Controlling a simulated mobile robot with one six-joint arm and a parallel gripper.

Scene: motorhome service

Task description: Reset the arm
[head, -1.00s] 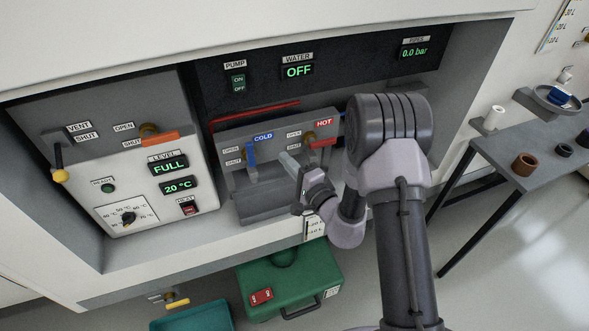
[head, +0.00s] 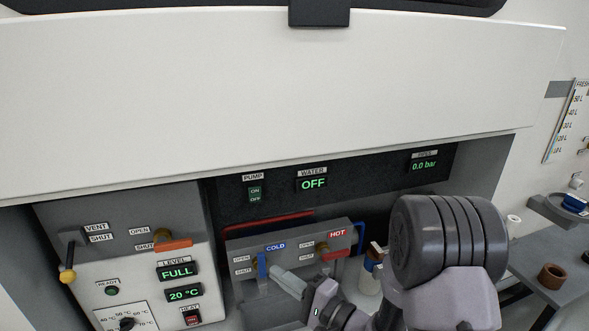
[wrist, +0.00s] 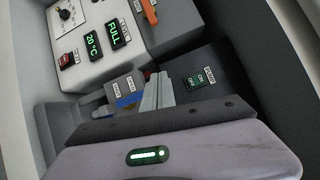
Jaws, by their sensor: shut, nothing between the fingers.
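My arm reaches in from the lower right of the head view. My gripper (head: 277,274) is shut and empty, its pale grey fingers in front of the valve block with the COLD and HOT labels. The fingers appear close to the blue cold lever (head: 262,268), which hangs down; I cannot tell whether they touch. The red hot lever (head: 333,256) is to the right of the fingers. In the wrist view the shut fingers (wrist: 157,92) point up, with the blue lever (wrist: 128,100) at their left.
The water display (head: 312,184) reads OFF and the pressure display (head: 424,166) 0.0 bar. The level display (head: 177,271) reads FULL. The orange lever (head: 174,244) and yellow-tipped vent lever (head: 67,275) are on the left. A table (head: 545,285) stands at right. A white panel overhangs the recess.

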